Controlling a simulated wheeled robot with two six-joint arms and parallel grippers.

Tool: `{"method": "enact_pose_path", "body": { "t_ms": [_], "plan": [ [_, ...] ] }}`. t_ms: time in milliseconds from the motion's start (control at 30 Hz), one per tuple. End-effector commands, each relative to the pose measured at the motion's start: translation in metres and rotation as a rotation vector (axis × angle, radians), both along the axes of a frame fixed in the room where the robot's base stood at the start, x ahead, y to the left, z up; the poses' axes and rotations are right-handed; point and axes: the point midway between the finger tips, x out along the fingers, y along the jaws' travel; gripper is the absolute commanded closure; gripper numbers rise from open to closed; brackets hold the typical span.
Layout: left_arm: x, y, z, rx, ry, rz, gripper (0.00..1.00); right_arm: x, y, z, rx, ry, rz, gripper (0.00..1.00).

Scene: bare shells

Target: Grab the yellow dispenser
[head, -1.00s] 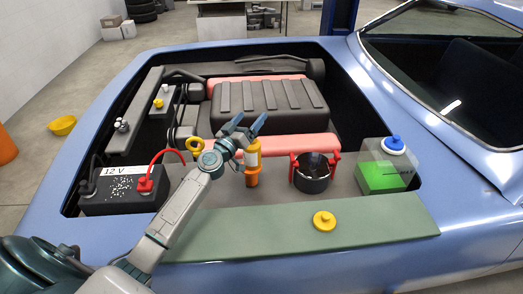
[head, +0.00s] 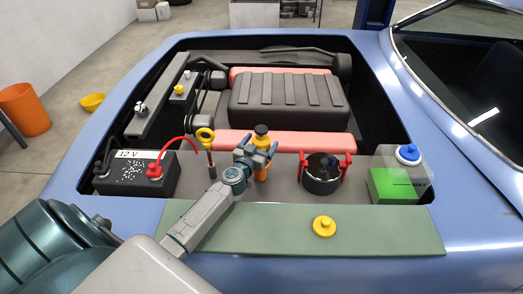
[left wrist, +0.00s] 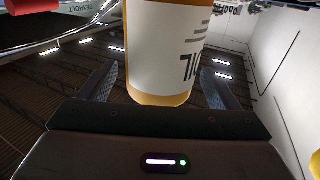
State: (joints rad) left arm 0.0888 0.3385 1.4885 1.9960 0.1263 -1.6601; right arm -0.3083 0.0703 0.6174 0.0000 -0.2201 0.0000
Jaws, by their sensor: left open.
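The yellow dispenser (head: 262,141) is an upright bottle with a dark cap, in the engine bay behind the green mat. In the left wrist view the bottle (left wrist: 165,50) is yellow with a white label, and its lower part lies between my fingers. My left gripper (head: 259,153) is open, with one finger on each side of the bottle. Its fingers (left wrist: 160,85) also show apart in the left wrist view, and I cannot tell if they touch the bottle. The gripper hides part of the bottle in the head view. My right gripper is not in view.
Left of the bottle are a yellow-ringed dipstick (head: 205,136) and a 12 V battery (head: 130,178). Right of it are a black cup with red handles (head: 321,180) and a green-filled reservoir (head: 393,186). A yellow cap (head: 324,227) lies on the green mat (head: 400,232).

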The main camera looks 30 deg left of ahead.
Motion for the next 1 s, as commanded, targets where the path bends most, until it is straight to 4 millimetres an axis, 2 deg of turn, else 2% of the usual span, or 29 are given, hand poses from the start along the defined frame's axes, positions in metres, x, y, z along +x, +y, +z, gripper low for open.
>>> {"method": "enact_pose_path", "body": {
  "t_ms": [100, 200, 467, 800, 1000],
  "plan": [
    [0.017, 0.003, -0.001, -0.002, 0.000, 0.001, 0.16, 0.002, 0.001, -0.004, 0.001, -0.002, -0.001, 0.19],
    [0.023, 0.004, 0.000, -0.001, 0.000, 0.001, 0.16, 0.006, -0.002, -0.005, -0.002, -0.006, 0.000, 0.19],
    [0.025, 0.004, 0.000, 0.000, 0.000, 0.000, 0.16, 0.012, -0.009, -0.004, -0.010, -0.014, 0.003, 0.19],
    [0.025, 0.004, 0.002, 0.000, -0.002, -0.001, 0.82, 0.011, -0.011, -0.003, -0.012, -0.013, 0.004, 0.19],
    [0.025, 0.004, 0.002, 0.000, -0.001, -0.001, 0.84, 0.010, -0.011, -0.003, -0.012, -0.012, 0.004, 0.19]
  ]
}}
